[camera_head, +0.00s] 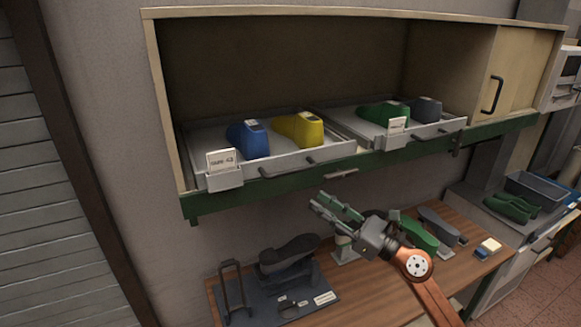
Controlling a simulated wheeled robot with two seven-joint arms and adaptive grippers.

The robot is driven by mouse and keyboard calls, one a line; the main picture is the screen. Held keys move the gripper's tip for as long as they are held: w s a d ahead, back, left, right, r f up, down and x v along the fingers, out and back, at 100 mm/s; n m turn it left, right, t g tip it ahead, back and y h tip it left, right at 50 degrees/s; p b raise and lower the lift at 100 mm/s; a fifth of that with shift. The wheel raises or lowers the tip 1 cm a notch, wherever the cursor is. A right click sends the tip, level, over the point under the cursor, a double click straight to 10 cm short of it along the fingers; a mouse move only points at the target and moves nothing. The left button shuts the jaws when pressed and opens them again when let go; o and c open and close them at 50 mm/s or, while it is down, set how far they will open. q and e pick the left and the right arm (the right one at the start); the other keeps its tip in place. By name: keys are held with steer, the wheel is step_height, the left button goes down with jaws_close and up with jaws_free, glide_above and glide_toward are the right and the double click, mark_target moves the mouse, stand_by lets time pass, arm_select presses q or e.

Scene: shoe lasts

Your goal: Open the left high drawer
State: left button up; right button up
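The left high drawer (330,153) is a light grey tray in the left part of the wall cabinet, holding a blue shoe last (248,140) and a yellow one (300,129). A dark bar handle (287,170) is on its front, and a size card (221,160) stands at its left front corner. I cannot tell how far the drawer is pulled out. My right gripper (319,203) is below and to the right of that handle, apart from it, with its fingers pointing up and left. Nothing shows between the fingers, but their opening is unclear. My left gripper is out of view.
A second tray (437,130) with green and dark grey lasts sits to the right. The cabinet has a green lower rail (400,164) and a closed right door (515,72). Below, the wooden bench (365,290) bears a black last (288,254) and a green last (417,234).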

mark_target(293, 173)
steer(key=s+a+r+n+g+h+p, duration=0.1)
steer(key=s+a+r+n+h, duration=0.15)
steer(key=r+n, duration=0.45)
steer(key=s+a+r+n+g+h+p, duration=0.1)
steer(key=s+r+n+h+p, duration=0.15)
steer(key=r+n, duration=0.45)
steer(key=shift+n, duration=0.9)
steer(key=w+a+f+p, duration=0.1)
steer(key=w+a, duration=0.1)
steer(key=w+a+f+p, duration=0.1)
steer(key=a+f, duration=0.1)
steer(key=shift+w+a, duration=0.1)
steer(key=shift+w, duration=0.3)
steer(key=shift+w+a+f, duration=0.3)
steer(key=shift+w+a, duration=0.1)
steer(key=shift+w, duration=0.1)
steer(key=shift+c, duration=0.3)
jaws_close()
